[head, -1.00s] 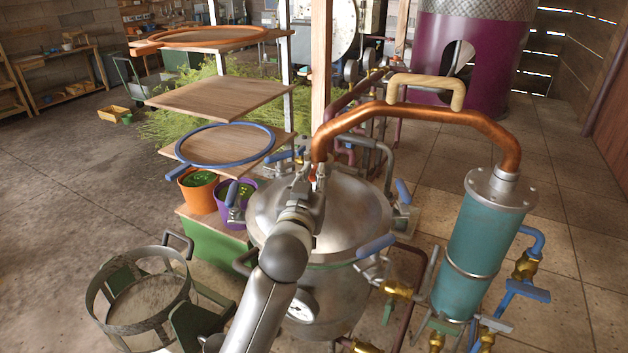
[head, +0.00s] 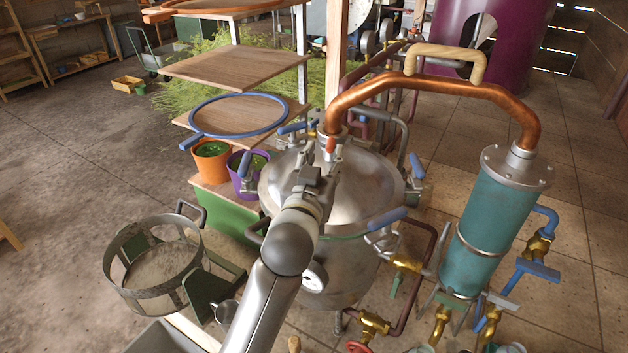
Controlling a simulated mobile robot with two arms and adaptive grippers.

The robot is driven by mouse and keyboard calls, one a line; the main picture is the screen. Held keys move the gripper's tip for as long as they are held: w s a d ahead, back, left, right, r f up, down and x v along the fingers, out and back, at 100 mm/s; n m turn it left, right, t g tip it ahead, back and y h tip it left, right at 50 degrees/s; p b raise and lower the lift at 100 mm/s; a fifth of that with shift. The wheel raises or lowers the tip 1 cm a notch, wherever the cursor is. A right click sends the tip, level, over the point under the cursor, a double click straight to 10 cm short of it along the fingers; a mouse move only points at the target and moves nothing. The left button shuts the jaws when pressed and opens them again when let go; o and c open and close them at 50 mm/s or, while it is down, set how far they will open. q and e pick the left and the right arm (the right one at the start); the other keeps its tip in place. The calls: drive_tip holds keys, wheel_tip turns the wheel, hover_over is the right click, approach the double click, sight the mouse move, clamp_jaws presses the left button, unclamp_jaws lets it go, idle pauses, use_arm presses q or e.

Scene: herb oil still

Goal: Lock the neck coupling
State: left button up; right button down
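The neck coupling (head: 331,133) sits on top of the steel still pot, where the copper swan-neck pipe (head: 432,84) comes down into the lid (head: 352,190). A small orange-brown lever (head: 331,146) shows at its front. My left gripper (head: 322,168) is over the lid, just on the near side of the coupling, its fingers pointing towards it. It appears empty, with the lever showing beyond its fingertips. The finger gap is too small to judge. My wrist hides part of the lid. My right gripper is not in view.
Blue-handled clamps (head: 388,219) stand around the lid's rim. The teal condenser (head: 489,222) with brass valves stands at right. A metal basket (head: 153,268) is at lower left. Shelves with a blue hoop (head: 238,134) and two herb pots (head: 211,163) stand behind on the left.

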use_arm(q)
drive_tip(key=s+a, duration=0.1)
drive_tip(key=s, duration=0.6)
drive_tip(key=shift+s+a+f, duration=0.2)
drive_tip(key=shift+f, duration=0.05)
